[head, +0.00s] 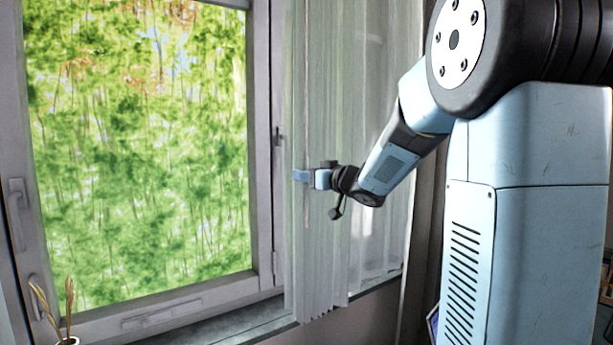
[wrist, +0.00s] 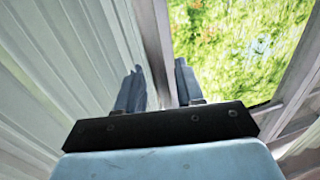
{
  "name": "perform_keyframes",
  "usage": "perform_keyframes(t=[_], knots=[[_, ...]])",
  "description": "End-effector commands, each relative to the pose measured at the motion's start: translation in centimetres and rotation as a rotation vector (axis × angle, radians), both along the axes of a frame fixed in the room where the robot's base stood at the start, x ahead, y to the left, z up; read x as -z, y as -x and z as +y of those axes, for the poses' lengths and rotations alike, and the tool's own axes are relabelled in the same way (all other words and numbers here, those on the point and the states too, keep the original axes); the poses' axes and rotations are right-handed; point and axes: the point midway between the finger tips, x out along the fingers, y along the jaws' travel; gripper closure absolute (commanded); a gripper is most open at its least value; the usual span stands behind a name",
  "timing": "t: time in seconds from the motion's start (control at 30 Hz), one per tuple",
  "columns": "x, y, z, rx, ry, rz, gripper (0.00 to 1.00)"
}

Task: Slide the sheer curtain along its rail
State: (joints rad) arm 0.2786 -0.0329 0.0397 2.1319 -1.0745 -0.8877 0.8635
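The sheer curtain (head: 375,230) is pale and translucent and hangs in vertical folds to the right of the window. Its left edge is beside the window frame. A thin brownish vertical line, perhaps a rod or cord, runs down near this edge. My gripper (head: 300,176) is at the curtain's left part, about mid-height, pointing left. In the wrist view my gripper (wrist: 160,85) has its two blue fingers apart, with a clear gap. The curtain (wrist: 70,60) is left of the fingers there, and I see no cloth clearly held between them. The rail is out of view.
The closed window (head: 140,150) fills the left, with grey frame and handles and green foliage outside. A sill (head: 235,325) runs below it. A small plant (head: 68,310) stands at the lower left. A darker curtain (head: 424,220) hangs at the right behind my body.

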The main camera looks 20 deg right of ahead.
Motion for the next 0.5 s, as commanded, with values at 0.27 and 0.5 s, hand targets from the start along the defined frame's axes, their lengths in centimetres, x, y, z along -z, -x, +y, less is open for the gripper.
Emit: perform_keyframes(t=[0.27,0.5], knots=[[0.00,-0.40,0.24,0.000,0.000,0.000,0.63],[-0.01,-0.38,0.19,0.001,0.000,0.000,0.76]])
